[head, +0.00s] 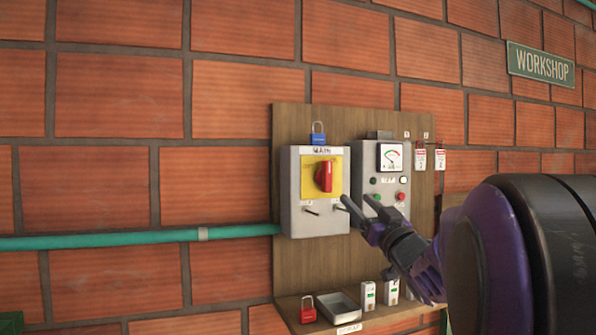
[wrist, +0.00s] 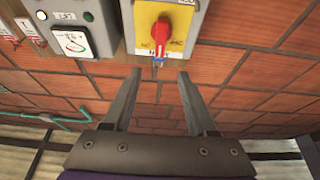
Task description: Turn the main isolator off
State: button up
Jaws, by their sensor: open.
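The main isolator is a grey box (head: 318,222) on a wooden board, with a red rotary handle (head: 324,177) on a yellow plate (head: 308,187). In the head view the handle stands roughly upright. The handle also shows in the wrist view (wrist: 161,32), at the top middle, beyond the fingertips. My gripper (head: 357,216) is in front of the board, at the lower right of the isolator box. In the wrist view my gripper (wrist: 159,76) is open, with nothing between its two fingers. It appears apart from the handle.
A grey control box (head: 388,205) with a meter and buttons stands right of the isolator. Red tags (head: 420,157) hang at right. A red padlock (head: 308,310) and grey tray (head: 338,306) sit on the shelf below. A green pipe (head: 130,239) enters from the left.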

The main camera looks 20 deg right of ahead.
aim_at(329, 170)
jog(key=x, duration=1.7)
jog(key=shift+w+r, duration=0.15)
jog(key=shift+r, duration=0.05)
grip_shut()
